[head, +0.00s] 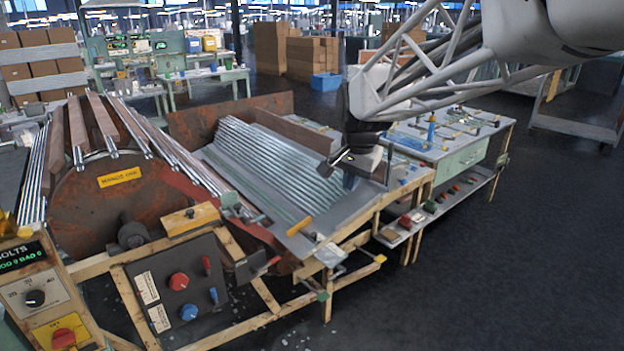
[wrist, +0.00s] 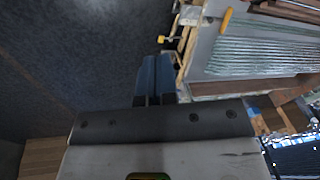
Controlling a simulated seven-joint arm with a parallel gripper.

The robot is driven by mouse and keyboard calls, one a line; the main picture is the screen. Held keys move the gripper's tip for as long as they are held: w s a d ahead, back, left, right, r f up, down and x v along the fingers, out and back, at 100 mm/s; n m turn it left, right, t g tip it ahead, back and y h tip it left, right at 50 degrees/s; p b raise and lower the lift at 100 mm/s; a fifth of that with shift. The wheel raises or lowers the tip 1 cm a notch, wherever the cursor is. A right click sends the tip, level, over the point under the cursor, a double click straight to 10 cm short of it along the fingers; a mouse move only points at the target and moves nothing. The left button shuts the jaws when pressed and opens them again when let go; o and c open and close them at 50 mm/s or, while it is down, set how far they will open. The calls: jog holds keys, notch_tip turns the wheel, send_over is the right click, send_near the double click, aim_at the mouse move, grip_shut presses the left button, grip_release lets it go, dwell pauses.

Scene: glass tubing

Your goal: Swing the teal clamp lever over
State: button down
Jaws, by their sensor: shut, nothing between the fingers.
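My gripper (head: 349,182) hangs over the right part of the tubing tray in the head view. No teal lever can be made out for certain. A small teal-green piece (head: 322,296) sits at the front corner of the wooden frame in the head view, too small to tell if it is the lever. A pale clamp-like fitting (head: 330,256) is on the frame's near edge, well apart from my gripper.
Rows of glass tubes (head: 265,170) lie in the sloped tray, with an orange handle (head: 299,226) at its front. A yellow-tipped rod (head: 380,258) juts from the frame. A control panel (head: 178,285) stands front left. The dark floor (head: 480,270) at right is open.

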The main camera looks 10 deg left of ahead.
jog(key=w+a+f+m, duration=0.2)
jog(key=w+a+f, duration=0.2)
jog(key=w+a, duration=0.8)
jog(key=m, duration=0.2)
send_over(260, 216)
jog(key=s+d, duration=0.2)
jog(key=s+x, duration=0.1)
jog(key=x, duration=0.5)
jog(key=shift+d+r+g+y, duration=0.1)
jog(key=shift+d+g+y, duration=0.2)
jog(key=shift+d, duration=0.05)
jog(key=shift+f, duration=0.2)
jog(key=f, duration=0.4)
jog(key=w+a+f, duration=0.1)
jog(key=f, duration=0.8)
jog(key=shift+w+a+f, duration=0.2)
jog(key=shift+w+a, duration=0.2)
